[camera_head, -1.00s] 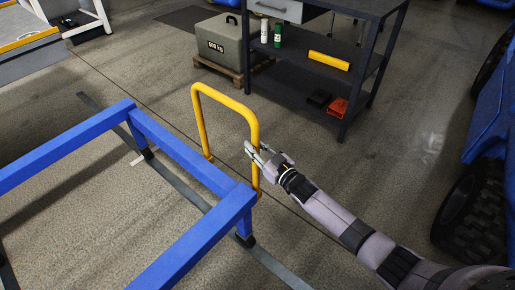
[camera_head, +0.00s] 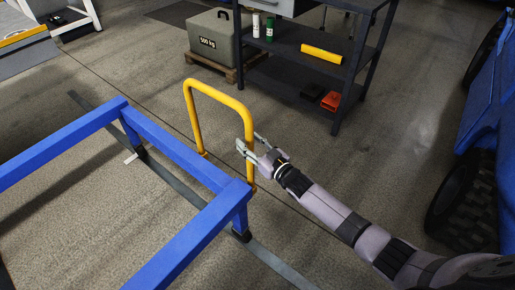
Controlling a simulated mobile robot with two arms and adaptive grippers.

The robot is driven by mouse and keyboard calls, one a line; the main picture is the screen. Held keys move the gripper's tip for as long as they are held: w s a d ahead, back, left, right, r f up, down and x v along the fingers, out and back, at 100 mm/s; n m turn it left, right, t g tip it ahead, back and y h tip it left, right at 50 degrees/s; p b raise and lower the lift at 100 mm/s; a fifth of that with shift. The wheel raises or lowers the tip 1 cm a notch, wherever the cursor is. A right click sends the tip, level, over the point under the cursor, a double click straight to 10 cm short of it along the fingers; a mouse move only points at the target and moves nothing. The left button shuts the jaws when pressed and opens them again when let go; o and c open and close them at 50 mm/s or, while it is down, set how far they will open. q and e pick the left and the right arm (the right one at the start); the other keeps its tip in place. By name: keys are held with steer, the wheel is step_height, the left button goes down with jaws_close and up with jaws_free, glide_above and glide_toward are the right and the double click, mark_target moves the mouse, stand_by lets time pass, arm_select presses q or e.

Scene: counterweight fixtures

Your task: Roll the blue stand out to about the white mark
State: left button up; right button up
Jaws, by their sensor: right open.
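The blue stand (camera_head: 180,154) is a frame of square beams on legs with dark feet, at the left and centre of the head view. A yellow hoop handle (camera_head: 216,93) rises from its right side. My right gripper (camera_head: 249,141) is open at the handle's nearer upright, with its fingers spread around or beside it; I cannot tell whether they touch it. The white mark (camera_head: 131,158) is a short strip on the floor, beside the foot of the stand's far leg. My left gripper is not in view.
A dark floor rail (camera_head: 183,188) runs under the stand's legs. A grey 500 kg weight (camera_head: 212,40) sits on a pallet behind. A dark shelf bench (camera_head: 300,66) stands at the back, and a blue vehicle (camera_head: 488,125) at the right. Floor between is clear.

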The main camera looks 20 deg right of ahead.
steer(key=v, duration=1.1)
steer(key=shift+s, duration=0.3)
steer(key=shift+d, duration=0.15)
